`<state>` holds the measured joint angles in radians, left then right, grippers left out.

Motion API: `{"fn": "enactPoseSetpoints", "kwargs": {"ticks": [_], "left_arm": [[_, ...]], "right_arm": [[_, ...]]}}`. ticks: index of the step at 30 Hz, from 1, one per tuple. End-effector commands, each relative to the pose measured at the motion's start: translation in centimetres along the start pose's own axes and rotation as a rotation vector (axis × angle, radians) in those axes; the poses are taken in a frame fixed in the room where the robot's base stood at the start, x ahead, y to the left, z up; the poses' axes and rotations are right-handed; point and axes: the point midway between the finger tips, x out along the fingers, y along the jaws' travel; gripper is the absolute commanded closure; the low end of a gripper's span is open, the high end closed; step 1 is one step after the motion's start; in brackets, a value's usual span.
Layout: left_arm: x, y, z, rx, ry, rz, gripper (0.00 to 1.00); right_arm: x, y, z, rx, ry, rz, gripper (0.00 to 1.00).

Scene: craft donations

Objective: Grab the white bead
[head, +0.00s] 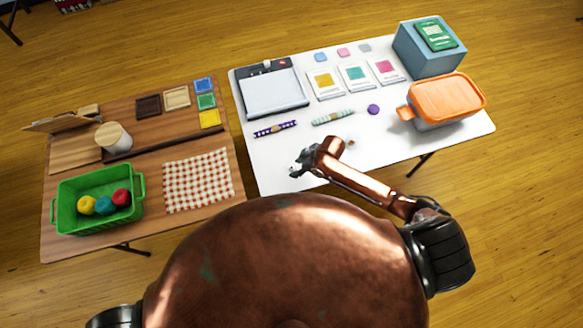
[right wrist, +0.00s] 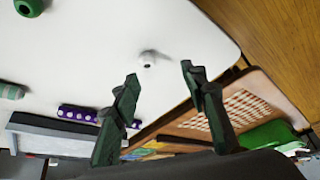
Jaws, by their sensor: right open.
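The white bead (right wrist: 148,57) lies on the white table and shows in the right wrist view, small and pale with a dark hole and a grey shadow beside it. In the head view I cannot clearly pick it out near my right gripper. My right gripper (head: 297,170) is over the front part of the white table. In the right wrist view its two dark green fingers (right wrist: 158,74) are spread apart with nothing between them. The bead appears just past the left fingertip and is not touched. My left gripper is not in view.
A purple dotted roll (head: 275,128), a pale green roll (head: 333,117) and a purple round piece (head: 373,109) lie on the white table (head: 270,178). An orange-lidded box (head: 446,97) stands right. A wooden table with a green basket (head: 98,214) stands left.

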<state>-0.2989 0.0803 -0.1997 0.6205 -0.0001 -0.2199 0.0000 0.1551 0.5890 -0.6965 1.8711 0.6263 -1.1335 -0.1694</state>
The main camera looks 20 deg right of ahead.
Motion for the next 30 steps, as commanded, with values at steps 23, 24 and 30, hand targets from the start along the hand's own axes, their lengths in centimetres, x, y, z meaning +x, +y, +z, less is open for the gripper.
{"fn": "enactPoseSetpoints", "kwargs": {"ticks": [23,24,30], "left_arm": [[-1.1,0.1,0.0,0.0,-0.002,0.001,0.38],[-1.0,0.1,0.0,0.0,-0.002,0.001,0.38],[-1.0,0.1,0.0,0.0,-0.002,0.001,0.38]], "right_arm": [[4.3,2.2,0.3,-0.141,-0.063,-0.053,0.6],[4.9,2.1,0.2,-0.142,-0.061,-0.053,0.6],[6.4,2.1,0.3,-0.144,-0.061,-0.051,0.6]]}}
